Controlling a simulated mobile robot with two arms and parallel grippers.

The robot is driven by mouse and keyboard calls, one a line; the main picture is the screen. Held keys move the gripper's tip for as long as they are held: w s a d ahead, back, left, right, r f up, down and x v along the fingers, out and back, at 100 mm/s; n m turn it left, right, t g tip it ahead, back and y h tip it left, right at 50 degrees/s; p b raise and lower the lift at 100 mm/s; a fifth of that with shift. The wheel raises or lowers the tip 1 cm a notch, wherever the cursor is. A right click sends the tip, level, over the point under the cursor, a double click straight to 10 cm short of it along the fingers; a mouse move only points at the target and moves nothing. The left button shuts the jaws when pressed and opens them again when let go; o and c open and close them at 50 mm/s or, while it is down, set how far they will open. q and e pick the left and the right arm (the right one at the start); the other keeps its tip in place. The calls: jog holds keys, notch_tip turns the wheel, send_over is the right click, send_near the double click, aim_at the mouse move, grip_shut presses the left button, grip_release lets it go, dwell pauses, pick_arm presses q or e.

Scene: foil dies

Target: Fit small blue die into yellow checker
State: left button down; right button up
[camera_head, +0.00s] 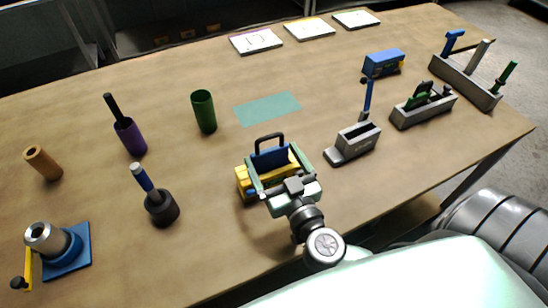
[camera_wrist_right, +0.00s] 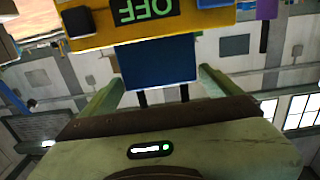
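The yellow checker (camera_head: 243,183) stands near the front middle of the table. A blue block with a black handle (camera_head: 270,158), apparently the small blue die, sits at the checker. I cannot tell how deep it is in. My right gripper (camera_head: 270,152) is at this block, its green fingers spread on either side. In the right wrist view the blue block (camera_wrist_right: 157,62) shows between the fingertips, below the yellow checker (camera_wrist_right: 205,20), whose display reads OFF upside down. The fingers look slightly apart from the block. My left gripper is out of view.
A grey holder (camera_head: 357,143) stands right of the checker, with a grey tool tray (camera_head: 424,110) beyond. A blue block with a yellow part (camera_head: 382,62) is at the back right. A green cup (camera_head: 204,112) and a dark grey cup (camera_head: 162,210) stand left. A teal mat (camera_head: 268,108) lies bare behind.

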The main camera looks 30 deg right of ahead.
jog(key=shift+r, duration=0.2)
jog(key=s+a+b, duration=0.1)
jog(key=s+b, duration=0.1)
jog(key=s, duration=1)
jog(key=shift+b, duration=0.4)
